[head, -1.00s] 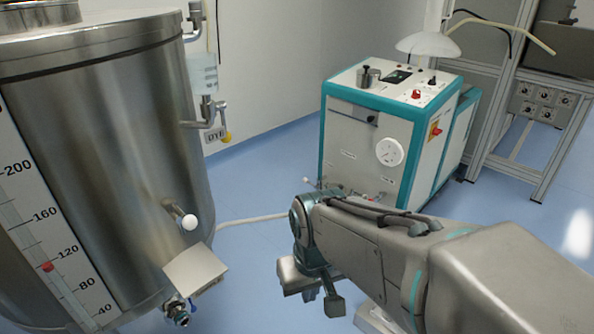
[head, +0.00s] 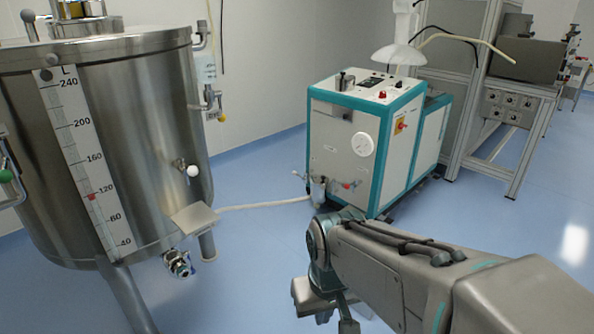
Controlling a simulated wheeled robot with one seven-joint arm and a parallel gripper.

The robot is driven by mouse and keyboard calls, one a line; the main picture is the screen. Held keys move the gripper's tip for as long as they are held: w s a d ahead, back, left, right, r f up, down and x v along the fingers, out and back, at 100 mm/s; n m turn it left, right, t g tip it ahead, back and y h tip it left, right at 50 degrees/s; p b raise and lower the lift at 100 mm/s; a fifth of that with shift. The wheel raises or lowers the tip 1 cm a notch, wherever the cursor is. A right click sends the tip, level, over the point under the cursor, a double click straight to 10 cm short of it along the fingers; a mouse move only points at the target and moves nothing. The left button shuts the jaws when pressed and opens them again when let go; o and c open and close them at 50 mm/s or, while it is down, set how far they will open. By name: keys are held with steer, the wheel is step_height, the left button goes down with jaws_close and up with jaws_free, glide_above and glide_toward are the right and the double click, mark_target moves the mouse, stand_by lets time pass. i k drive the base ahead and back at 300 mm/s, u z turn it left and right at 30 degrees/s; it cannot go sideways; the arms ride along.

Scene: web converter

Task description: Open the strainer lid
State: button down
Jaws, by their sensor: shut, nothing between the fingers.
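I cannot make out a strainer lid for certain. A small fitting with a bowl-like body (head: 318,190) sits low on the front of the teal and white machine, where a pale hose (head: 265,205) ends; I cannot tell whether it is the strainer. My gripper (head: 328,308) hangs at the bottom centre of the head view, below my arm's wrist. It is shut and empty, partly cut off by the lower frame edge. It appears nearer to me than the machine and apart from it.
A large steel tank (head: 130,140) with a litre scale stands at left, with a valve (head: 177,263) at its lower edge. The teal and white machine (head: 335,135) stands ahead near the wall. A metal frame (head: 470,100) is at right. Blue floor (head: 500,255) is clear at right.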

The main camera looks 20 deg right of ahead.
mark_target(317, 179)
steer(key=z, duration=0.55)
steer(key=i, duration=1.7)
steer(key=z, duration=0.05)
steer(key=k, duration=0.5)
steer(key=u, duration=0.95)
steer(key=i, duration=0.85)
steer(key=z, duration=1.75)
